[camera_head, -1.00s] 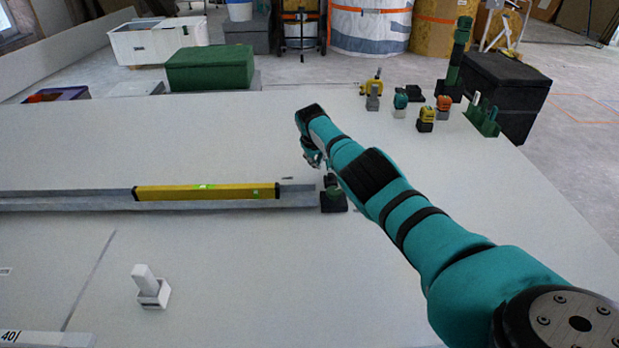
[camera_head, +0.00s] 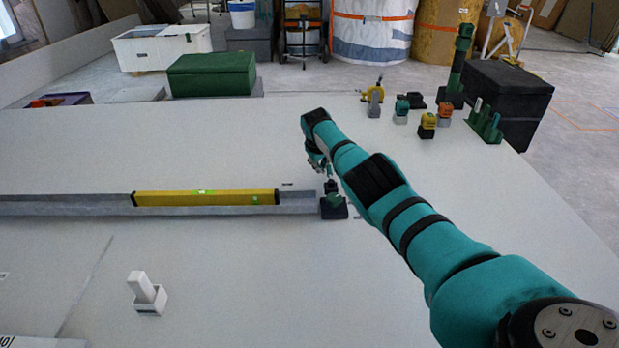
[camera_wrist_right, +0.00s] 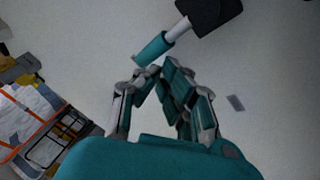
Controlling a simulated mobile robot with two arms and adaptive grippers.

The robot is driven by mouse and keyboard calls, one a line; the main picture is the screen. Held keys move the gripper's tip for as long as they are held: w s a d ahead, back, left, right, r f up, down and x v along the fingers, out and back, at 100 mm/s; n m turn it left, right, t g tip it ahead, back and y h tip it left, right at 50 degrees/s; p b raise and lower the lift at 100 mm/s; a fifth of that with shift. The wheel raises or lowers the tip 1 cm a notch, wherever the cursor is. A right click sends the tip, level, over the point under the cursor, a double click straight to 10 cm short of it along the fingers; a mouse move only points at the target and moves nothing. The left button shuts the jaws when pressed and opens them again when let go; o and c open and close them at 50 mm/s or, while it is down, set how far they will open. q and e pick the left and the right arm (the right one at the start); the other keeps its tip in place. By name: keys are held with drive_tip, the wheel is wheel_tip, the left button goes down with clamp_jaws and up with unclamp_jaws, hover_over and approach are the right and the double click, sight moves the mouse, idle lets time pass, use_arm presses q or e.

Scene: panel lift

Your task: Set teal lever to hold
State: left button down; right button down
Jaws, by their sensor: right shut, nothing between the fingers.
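The teal lever (camera_wrist_right: 154,47) shows in the right wrist view, with a teal grip on a pale shaft rising from a black base (camera_wrist_right: 209,14). In the head view, a small dark block with a green part (camera_head: 334,208) stands at the right end of the grey rail, just below my right gripper (camera_head: 326,172). My right gripper is shut and empty. In the wrist view its fingertips (camera_wrist_right: 156,68) are close below the grip's free end; I cannot tell if they touch. My left gripper is out of view.
A yellow spirit level (camera_head: 205,198) lies on the grey rail (camera_head: 60,206). A white lever (camera_head: 145,291) stands at the front left. Several small coloured fixtures (camera_head: 427,125) and a black box (camera_head: 505,95) stand at the back right. A green box (camera_head: 211,74) is at the back edge.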

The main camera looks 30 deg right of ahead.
drive_tip(key=shift+r, duration=0.1)
drive_tip(key=shift+s+a+r, duration=0.1)
drive_tip(key=shift+a+r, duration=0.1)
drive_tip(key=shift+r, duration=0.2)
drive_tip(key=v, duration=1.1)
drive_tip(key=shift+s+f, duration=0.15)
